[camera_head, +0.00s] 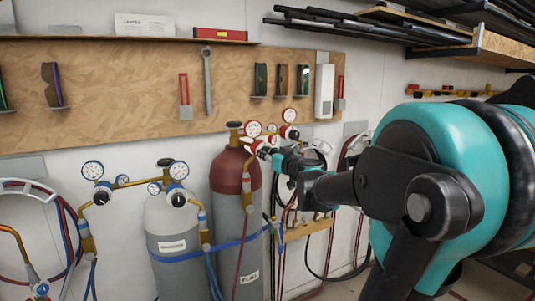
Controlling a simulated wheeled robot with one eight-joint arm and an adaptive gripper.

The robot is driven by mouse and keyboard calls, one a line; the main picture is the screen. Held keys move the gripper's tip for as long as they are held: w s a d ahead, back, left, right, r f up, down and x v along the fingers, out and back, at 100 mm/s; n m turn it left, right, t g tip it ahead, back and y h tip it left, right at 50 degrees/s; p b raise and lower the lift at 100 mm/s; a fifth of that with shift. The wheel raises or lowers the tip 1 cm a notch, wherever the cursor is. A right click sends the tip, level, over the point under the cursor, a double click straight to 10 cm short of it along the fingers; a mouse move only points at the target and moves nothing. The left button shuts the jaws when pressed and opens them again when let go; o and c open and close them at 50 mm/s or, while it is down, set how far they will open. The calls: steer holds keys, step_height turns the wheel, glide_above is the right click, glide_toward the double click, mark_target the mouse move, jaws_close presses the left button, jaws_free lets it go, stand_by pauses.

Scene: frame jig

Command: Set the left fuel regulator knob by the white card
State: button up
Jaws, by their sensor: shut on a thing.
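The fuel cylinder (228,173), grey with a dark red top and a label reading "FUEL", stands against the wall. Brass regulators with white gauges (254,128) sit at its top right, and a second gauge pair (289,116) sits a little further right. My gripper (272,156) reaches in from the right and is shut on a small red-and-white knob (262,149) below the left gauges. The fingers partly hide the knob, so its setting cannot be read. A white card (145,24) with small, mostly unreadable print stands on the upper shelf.
A grey oxygen-side cylinder (171,225) with its own gauges (179,170) stands left, held by a blue strap (230,245). Hoses hang on both sides. A wooden tool board (130,85) spans the wall. Pipes on a rack (370,28) overhang the upper right.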

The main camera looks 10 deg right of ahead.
steer(key=shift+m, duration=0.3)
steer(key=m, duration=1)
steer(key=shift+d+m, duration=0.1)
steer(key=shift+m, duration=0.2)
steer(key=m, duration=0.5)
steer(key=shift+f+m, duration=0.1)
steer(key=shift+m, duration=2.4)
steer(key=o, duration=1.2)
steer(key=shift+c, duration=0.2)
